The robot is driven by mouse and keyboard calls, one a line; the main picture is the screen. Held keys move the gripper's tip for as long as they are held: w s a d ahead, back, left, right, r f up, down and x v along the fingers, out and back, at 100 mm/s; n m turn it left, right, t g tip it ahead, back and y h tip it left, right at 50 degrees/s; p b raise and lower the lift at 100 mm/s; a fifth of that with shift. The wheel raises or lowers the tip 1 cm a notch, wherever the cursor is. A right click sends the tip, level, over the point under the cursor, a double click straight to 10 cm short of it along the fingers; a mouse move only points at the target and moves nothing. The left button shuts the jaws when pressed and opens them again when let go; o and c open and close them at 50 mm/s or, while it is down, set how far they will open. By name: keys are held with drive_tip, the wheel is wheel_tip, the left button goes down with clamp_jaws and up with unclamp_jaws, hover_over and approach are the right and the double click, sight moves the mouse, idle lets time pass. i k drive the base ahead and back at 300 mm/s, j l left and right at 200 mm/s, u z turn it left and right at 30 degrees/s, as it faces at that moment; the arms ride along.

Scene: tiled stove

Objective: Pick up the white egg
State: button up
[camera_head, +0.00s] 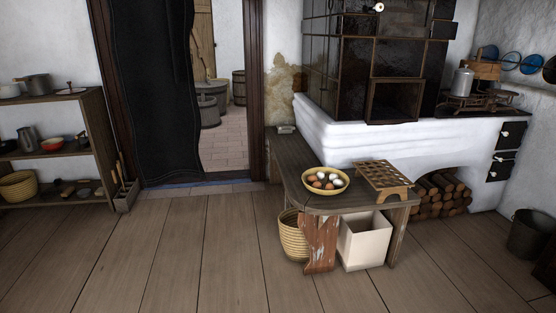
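A yellow bowl (311,188) stands on the wooden bench in front of the stove. Several eggs lie in it, some white and some brown. A white egg (321,176) shows near the middle of the bowl, and another pale one is at its right side. The eggs are small in this view, so their exact edges are hard to tell. My gripper is not in view.
The bench (325,204) also bears a wooden rack (384,176) right of the bowl. A basket (292,236) and white box (365,242) stand beneath. A shelf (50,140) is at left, a bucket (529,235) at right. The floor in front is clear.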

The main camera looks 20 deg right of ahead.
sight(332, 176)
drive_tip(key=i+l+u, duration=0.1)
drive_tip(key=l, duration=0.25)
drive_tip(key=i+l+u, duration=0.1)
drive_tip(key=l, duration=0.3)
drive_tip(key=i+l+u, duration=0.1)
drive_tip(key=i+l, duration=0.15)
drive_tip(key=l, duration=0.15)
drive_tip(key=i+l+u, duration=0.1)
drive_tip(key=l, duration=0.3)
drive_tip(key=i+l+u, duration=0.1)
drive_tip(key=l, duration=0.3)
drive_tip(key=i+l+u, duration=0.1)
drive_tip(key=l, duration=0.3)
drive_tip(key=i+l+u, duration=0.15)
drive_tip(key=l, duration=0.95)
drive_tip(key=l+u, duration=0.15)
drive_tip(key=l, duration=0.9)
